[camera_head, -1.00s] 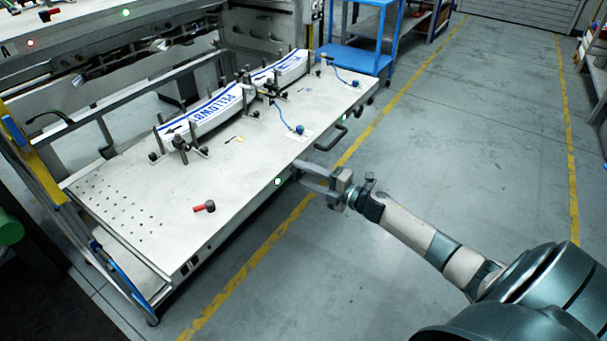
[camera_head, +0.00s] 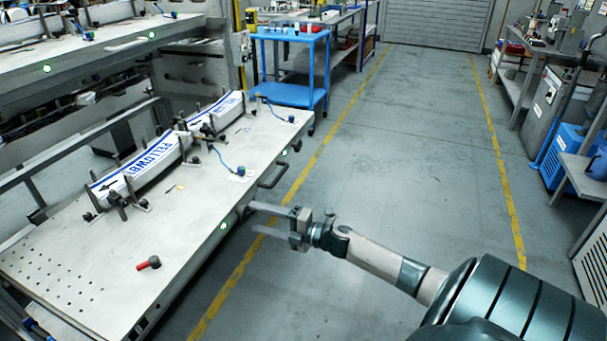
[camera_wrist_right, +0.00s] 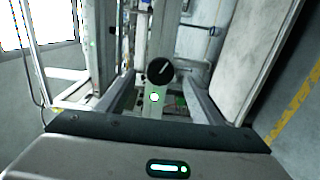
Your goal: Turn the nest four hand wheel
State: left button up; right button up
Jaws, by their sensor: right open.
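A round black hand wheel (camera_wrist_right: 160,71) with a pale line across its face shows in the right wrist view, just above a lit green lamp (camera_wrist_right: 154,97). I cannot read which nest it belongs to. My right gripper (camera_head: 253,218) is open and empty at the bench's front edge, beside a green lamp (camera_head: 223,226). In the right wrist view its two fingers (camera_wrist_right: 160,78) stand on either side of the wheel, which appears between their tips. No contact is visible. In the head view the wheel is not clear near the fingertips. My left gripper is not in view.
A blue cart (camera_head: 290,92) stands behind.

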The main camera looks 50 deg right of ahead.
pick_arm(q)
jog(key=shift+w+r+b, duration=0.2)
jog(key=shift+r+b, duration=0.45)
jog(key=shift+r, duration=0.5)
pick_arm(e)
jog(key=v, duration=1.3)
jog(key=shift+s, duration=0.2)
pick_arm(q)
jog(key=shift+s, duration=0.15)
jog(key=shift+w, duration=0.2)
